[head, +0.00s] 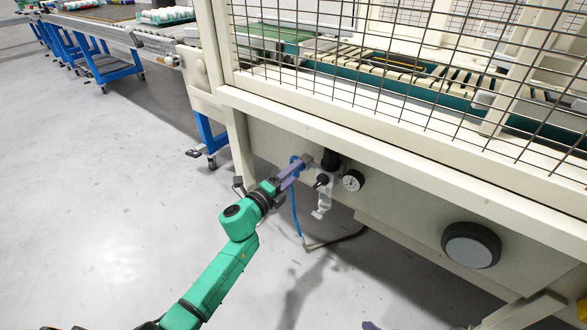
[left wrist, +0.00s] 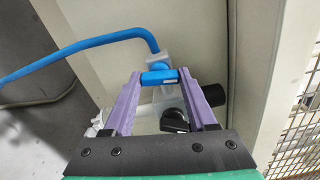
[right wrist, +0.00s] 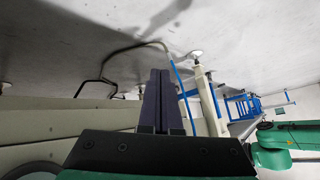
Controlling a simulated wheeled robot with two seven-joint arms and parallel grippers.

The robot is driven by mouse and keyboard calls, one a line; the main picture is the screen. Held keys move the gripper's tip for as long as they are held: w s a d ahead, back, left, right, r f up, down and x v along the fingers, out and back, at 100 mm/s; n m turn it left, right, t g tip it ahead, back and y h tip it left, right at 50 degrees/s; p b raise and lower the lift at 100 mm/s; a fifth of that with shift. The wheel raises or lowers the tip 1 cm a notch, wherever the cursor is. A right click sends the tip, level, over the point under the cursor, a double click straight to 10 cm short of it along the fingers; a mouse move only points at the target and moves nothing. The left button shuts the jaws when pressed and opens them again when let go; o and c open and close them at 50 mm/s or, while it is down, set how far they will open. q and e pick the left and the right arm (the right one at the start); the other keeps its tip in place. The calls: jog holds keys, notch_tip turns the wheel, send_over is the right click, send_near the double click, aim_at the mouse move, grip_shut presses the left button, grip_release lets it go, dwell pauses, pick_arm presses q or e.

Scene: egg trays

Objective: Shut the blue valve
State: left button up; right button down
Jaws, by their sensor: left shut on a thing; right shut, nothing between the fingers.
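The blue valve (left wrist: 158,78) is a small blue handle on a pale fitting, with a blue hose (left wrist: 95,45) running from beside it. In the left wrist view it lies crosswise between the purple fingertips of my left gripper (left wrist: 161,75), which is shut on it. In the head view my left gripper (head: 295,168) reaches the machine's side panel and mostly hides the valve, with only a bit of blue showing. My right gripper (right wrist: 161,73) is shut and empty, its fingers together. It is away from the valve, with only a sliver at the head view's bottom edge.
Right of the valve are a black knob (head: 321,181), a pressure gauge (head: 353,181) and a clear filter cup (head: 322,205). A large round dark-rimmed disc (head: 470,245) sits further right on the panel. Wire mesh (head: 420,70) stands above. The floor (head: 110,220) at left is clear.

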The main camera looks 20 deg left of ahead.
pick_arm(q)
jog(key=shift+f+n+p, duration=0.1)
jog(key=shift+n+p, duration=0.35)
jog(key=shift+n, duration=0.65)
pick_arm(e)
jog(key=shift+s+d+r+g+h, duration=0.3)
jog(key=shift+d+r+g, duration=0.1)
jog(key=shift+d, duration=0.3)
jog(key=shift+s+d+r+g+h, duration=0.3)
jog(key=shift+d+r+g, duration=0.1)
jog(key=shift+d, duration=0.3)
pick_arm(q)
jog(key=o, duration=1.4)
jog(key=shift+c, duration=0.2)
jog(key=shift+s, duration=0.15)
jog(key=p+v, duration=0.2)
jog(key=v, duration=1.2)
jog(key=shift+s, duration=0.15)
pick_arm(e)
jog(key=s+d+r+g+h, duration=0.2)
jog(key=s+d+r+g, duration=0.1)
jog(key=d+r, duration=0.1)
jog(key=shift+s+d+r, duration=0.15)
jog(key=shift+s+d, duration=0.25)
jog(key=shift+d, duration=0.4)
